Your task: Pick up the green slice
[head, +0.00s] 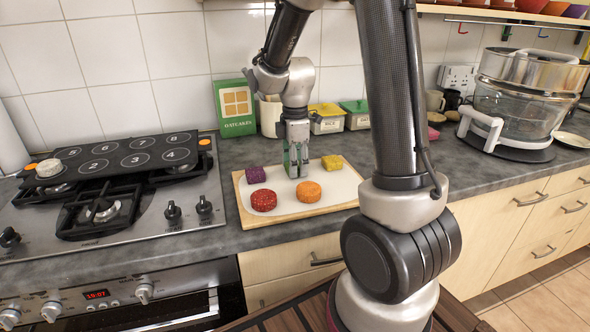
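The green slice (292,167) is at the back middle of the wooden-edged board (240,205), mostly covered by my gripper. My gripper (296,172) points straight down over the board, with its fingertips at the green slice. Only a little green shows by the fingers. I cannot tell from this view whether the fingers are closed on it or just around it, or whether it touches the board.
On the board are a purple cube (255,174), a red round piece (263,200), an orange round piece (308,191) and a yellow block (332,162). An oatcakes box (235,108) and small tins stand behind. The hob (120,215) is left; a glass-bowled appliance (520,100) is right.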

